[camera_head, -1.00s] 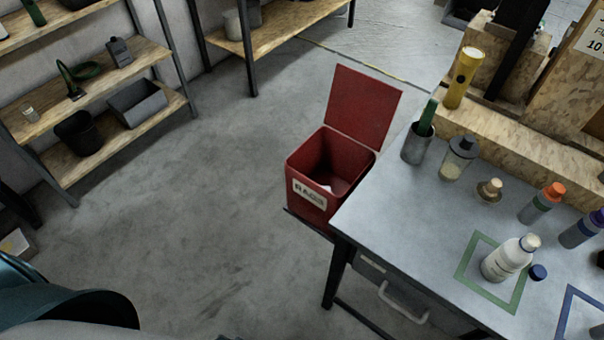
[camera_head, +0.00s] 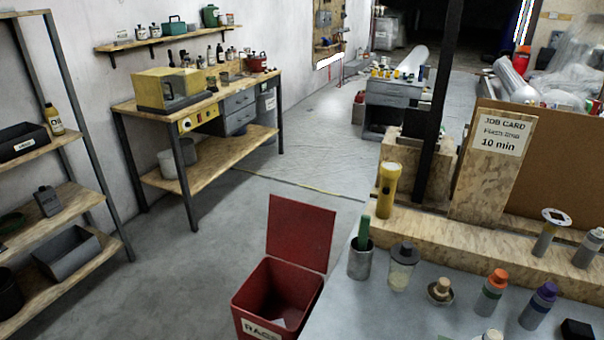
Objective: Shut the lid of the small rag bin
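The small rag bin (camera_head: 255,297) is a red box with a white RAGS label, standing at the left side of the grey table in the lower middle of the head view. Its red lid (camera_head: 300,233) is open and stands up at the back edge of the bin. Something pale lies inside the bin; its lower part is cut off by the picture's bottom edge. Neither of my grippers is in view.
The grey table (camera_head: 385,312) at right carries several bottles, a metal cup (camera_head: 361,260) and a yellow flashlight (camera_head: 388,190). A shelf rack (camera_head: 60,215) stands at left and a workbench (camera_head: 222,167) behind. Floor left of the bin is clear.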

